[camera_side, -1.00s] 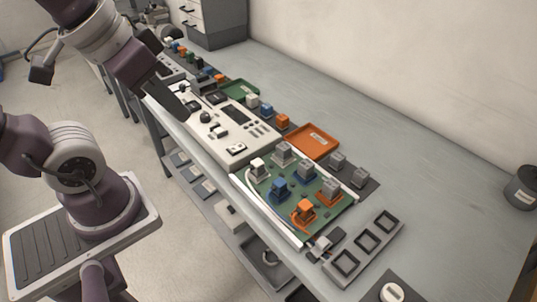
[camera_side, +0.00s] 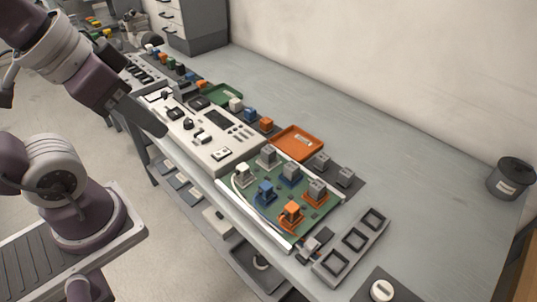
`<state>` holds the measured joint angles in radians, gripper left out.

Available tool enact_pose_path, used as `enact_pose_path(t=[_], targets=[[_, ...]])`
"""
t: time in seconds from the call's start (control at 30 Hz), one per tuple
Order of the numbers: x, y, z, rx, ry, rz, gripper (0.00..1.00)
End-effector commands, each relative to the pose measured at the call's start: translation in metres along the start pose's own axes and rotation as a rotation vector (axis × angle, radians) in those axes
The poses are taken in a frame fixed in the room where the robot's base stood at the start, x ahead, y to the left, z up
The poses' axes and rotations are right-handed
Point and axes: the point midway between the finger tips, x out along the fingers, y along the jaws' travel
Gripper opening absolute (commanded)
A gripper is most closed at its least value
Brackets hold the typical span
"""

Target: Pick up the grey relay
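Several grey relays are in view. On the green board (camera_side: 283,230), one grey relay (camera_side: 267,155) stands at the back, one (camera_side: 291,172) on a blue socket, and one (camera_side: 317,188) on an orange socket. Two more grey relays, the left one (camera_side: 322,160) and the right one (camera_side: 346,176), stand on a dark mat right of the board. My gripper (camera_side: 160,130) is a dark shape seen side-on near the front edge of the white console, left of the board and apart from all relays. Its finger gap is hidden. I see nothing held in it.
A white relay (camera_side: 243,172), blue relay (camera_side: 265,190) and orange relay (camera_side: 291,211) also stand on the board. The white console (camera_side: 228,150), orange tray (camera_side: 284,147) and green tray (camera_side: 226,93) lie beyond. A three-slot holder (camera_side: 350,243) is in front. The back right bench is clear.

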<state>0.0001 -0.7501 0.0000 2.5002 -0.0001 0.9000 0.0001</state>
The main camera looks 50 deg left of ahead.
Motion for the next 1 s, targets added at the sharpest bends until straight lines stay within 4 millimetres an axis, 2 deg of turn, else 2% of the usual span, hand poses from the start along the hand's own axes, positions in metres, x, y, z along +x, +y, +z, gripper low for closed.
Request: enact_pose_path(t=[0.03, 0.13, 0.17, 0.43, 0.47, 0.57, 0.67, 0.7, 0.77, 0.8, 0.9, 1.0], targets=[[0.000, 0.000, 0.000, 0.000, 0.000, 0.000, 0.31], [0.000, 0.000, 0.000, 0.000, 0.000, 0.000, 0.51], [0.000, 0.000, 0.000, 0.000, 0.000, 0.000, 0.53], [0.000, 0.000, -0.001, -0.008, -0.003, 0.000, 0.53], [0.001, 0.000, -0.004, -0.025, -0.009, 0.001, 0.53], [0.010, 0.000, -0.032, -0.186, -0.069, 0.001, 0.53], [0.041, -0.002, -0.079, -0.489, -0.168, -0.026, 0.53], [0.059, -0.003, -0.097, -0.621, -0.207, -0.049, 0.53], [0.092, -0.005, -0.120, -0.816, -0.261, -0.094, 0.53], [0.117, -0.007, -0.133, -0.941, -0.292, -0.130, 0.53], [0.178, -0.012, -0.150, -1.212, -0.350, -0.233, 0.53], [0.227, -0.015, -0.154, -1.401, -0.376, -0.318, 0.53]])
